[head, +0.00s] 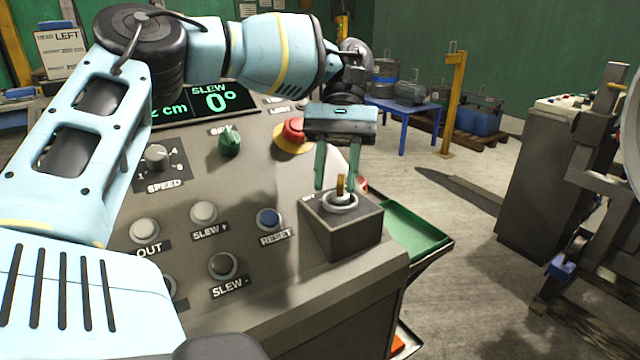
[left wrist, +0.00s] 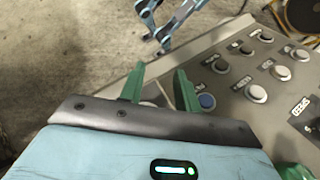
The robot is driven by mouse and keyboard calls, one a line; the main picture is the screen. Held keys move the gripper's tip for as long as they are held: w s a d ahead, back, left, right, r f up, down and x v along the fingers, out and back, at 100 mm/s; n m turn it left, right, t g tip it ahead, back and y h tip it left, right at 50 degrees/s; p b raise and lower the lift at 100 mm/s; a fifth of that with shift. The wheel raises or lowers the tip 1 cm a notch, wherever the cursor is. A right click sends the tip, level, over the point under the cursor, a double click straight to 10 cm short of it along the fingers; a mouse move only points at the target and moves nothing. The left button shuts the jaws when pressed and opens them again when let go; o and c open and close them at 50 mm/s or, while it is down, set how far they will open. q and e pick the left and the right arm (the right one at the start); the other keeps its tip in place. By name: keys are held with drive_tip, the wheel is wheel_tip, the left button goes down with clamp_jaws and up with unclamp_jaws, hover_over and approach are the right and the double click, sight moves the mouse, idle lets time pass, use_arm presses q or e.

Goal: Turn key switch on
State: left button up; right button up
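The key switch (head: 342,203) sits on a grey box at the right front corner of the console. A brass key (head: 340,185) stands upright in its pale round collar. My left gripper (head: 336,187) points down over the switch from above. Its two green fingers are apart, one on each side of the key; I see no clear contact. In the left wrist view the open fingers (left wrist: 160,85) show, but the key is hidden behind the gripper body.
The blue RESET button (head: 269,219), a red emergency button (head: 294,130) and a green knob (head: 230,141) are close to the switch. A green tray (head: 415,228) lies right of the console. A blue table (head: 405,110) and a yellow post (head: 453,105) stand farther back.

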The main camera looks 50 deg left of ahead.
use_arm(q)
drive_tip(key=s+d+r, duration=0.1)
drive_tip(key=s+d, duration=0.5)
drive_tip(key=s, duration=0.2)
drive_tip(key=shift+d+b, duration=0.3)
drive_tip(key=shift+d, duration=0.1)
idle(0.4)
